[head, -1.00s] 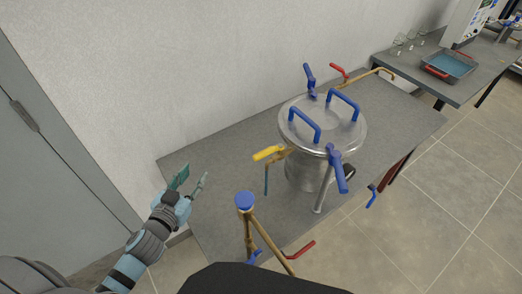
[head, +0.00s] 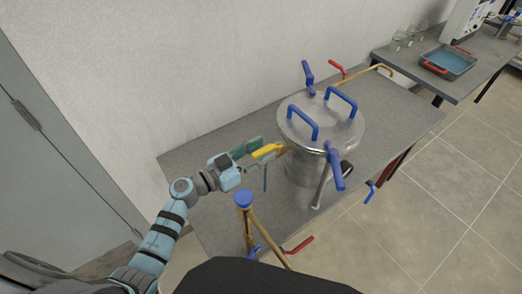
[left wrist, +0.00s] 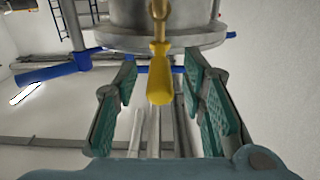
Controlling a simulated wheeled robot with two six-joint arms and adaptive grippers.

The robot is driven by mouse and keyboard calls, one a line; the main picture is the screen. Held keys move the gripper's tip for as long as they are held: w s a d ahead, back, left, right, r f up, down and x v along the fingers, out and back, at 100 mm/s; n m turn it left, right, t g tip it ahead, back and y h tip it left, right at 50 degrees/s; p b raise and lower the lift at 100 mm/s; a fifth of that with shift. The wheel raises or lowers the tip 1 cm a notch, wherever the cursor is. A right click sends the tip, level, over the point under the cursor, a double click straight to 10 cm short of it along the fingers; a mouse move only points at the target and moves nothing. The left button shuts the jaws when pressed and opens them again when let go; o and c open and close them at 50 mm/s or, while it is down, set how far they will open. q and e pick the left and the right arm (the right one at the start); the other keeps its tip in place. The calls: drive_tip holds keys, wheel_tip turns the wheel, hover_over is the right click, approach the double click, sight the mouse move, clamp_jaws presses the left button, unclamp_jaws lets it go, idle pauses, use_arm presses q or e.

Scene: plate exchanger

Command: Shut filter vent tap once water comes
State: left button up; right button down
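The steel filter vessel (head: 322,133) stands on the grey table. A tap with a yellow lever (head: 267,151) sticks out from its left side; this lever also shows in the left wrist view (left wrist: 160,85). A thin bluish vertical line (head: 265,179) hangs below the tap; I cannot tell whether it is water or a tube. My left gripper (head: 257,154) is open at the yellow lever. In the left wrist view, its teal-padded fingers (left wrist: 165,88) stand on either side of the lever, with gaps on both sides. My right gripper is not in view.
Blue-handled valves (head: 334,168) stand at the vessel's front and back (head: 308,76). A brass pipe with a blue cap (head: 244,199) rises near the table's front-left, close to my left arm. A red lever (head: 299,245) is low in front.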

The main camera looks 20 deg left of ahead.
use_arm(q)
drive_tip(key=shift+w+d, duration=0.2)
drive_tip(key=shift+c, duration=0.5)
clamp_jaws()
drive_tip(key=shift+a, duration=0.1)
